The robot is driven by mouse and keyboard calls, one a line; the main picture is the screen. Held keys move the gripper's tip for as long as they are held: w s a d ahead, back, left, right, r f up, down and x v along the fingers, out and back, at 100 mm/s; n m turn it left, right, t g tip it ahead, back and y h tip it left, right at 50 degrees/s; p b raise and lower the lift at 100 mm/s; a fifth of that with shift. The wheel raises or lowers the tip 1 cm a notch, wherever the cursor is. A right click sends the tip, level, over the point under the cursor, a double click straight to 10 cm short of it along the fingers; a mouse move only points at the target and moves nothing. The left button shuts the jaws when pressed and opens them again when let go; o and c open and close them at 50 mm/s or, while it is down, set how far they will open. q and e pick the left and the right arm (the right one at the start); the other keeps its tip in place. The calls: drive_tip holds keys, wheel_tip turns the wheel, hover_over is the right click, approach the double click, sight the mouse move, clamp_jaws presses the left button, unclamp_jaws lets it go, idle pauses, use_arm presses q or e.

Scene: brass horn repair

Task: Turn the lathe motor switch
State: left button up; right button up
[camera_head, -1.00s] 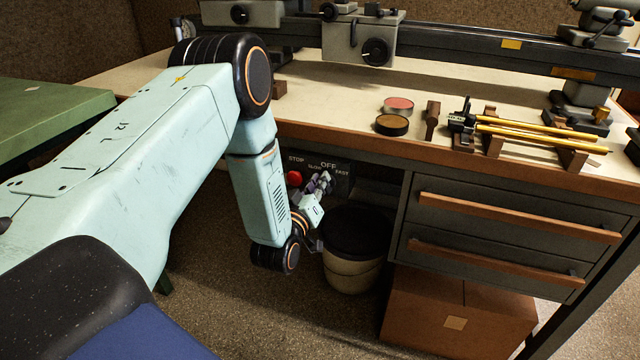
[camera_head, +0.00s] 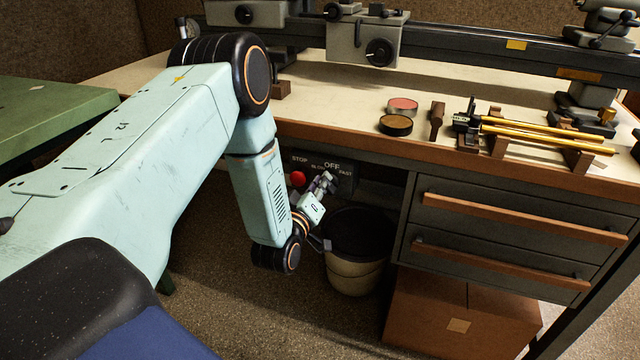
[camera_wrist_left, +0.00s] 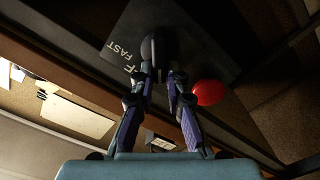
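The motor switch is a dark rounded knob (camera_wrist_left: 158,47) on the dark switch panel (camera_wrist_left: 195,22) in the left wrist view. The panel also shows under the bench top in the head view (camera_head: 343,164), marked STOP, SLOW, OFF and FAST. A red stop button (camera_head: 298,178) sits on its left part; it also shows in the left wrist view (camera_wrist_left: 208,93). My left gripper (camera_head: 328,180) is at the panel. In the left wrist view its fingertips (camera_wrist_left: 160,77) stand apart, at the knob's two sides; whether they press on it is unclear. My right gripper is not in view.
Drawers with wooden handles (camera_head: 515,215) are to the right, above a brown box (camera_head: 460,315). Two round tins (camera_head: 395,125) and brass rods (camera_head: 545,135) lie on the bench top.

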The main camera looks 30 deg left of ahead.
use_arm(q)
drive_tip(key=o, duration=0.4)
drive_tip(key=v, duration=1.2)
idle(0.3)
drive_tip(key=s+d+f+m+g+h, duration=0.2)
drive_tip(key=s+f+g, duration=0.2)
drive_tip(key=f, duration=0.3)
drive_tip(key=s+d+f+m+g+h, duration=0.1)
drive_tip(key=s+d+f+m+g, duration=0.25)
drive_tip(key=f, duration=0.25)
drive_tip(key=s+d+f+m+g+p, duration=0.1)
drive_tip(key=s+d+g, duration=0.1)
drive_tip(key=s, duration=0.4)
drive_tip(key=s+d+m+g+h+p, duration=0.1)
drive_tip(key=s+d+m+g, duration=0.1)
drive_tip(key=s+g, duration=0.2)
drive_tip(key=s+d+f+m+g+p, duration=0.1)
drive_tip(key=s+g, duration=0.3)
drive_tip(key=s, duration=0.6)
drive_tip(key=shift+s+d+f+m, duration=0.2)
drive_tip(key=shift+d+f+m, duration=0.25)
drive_tip(key=shift+d, duration=0.1)
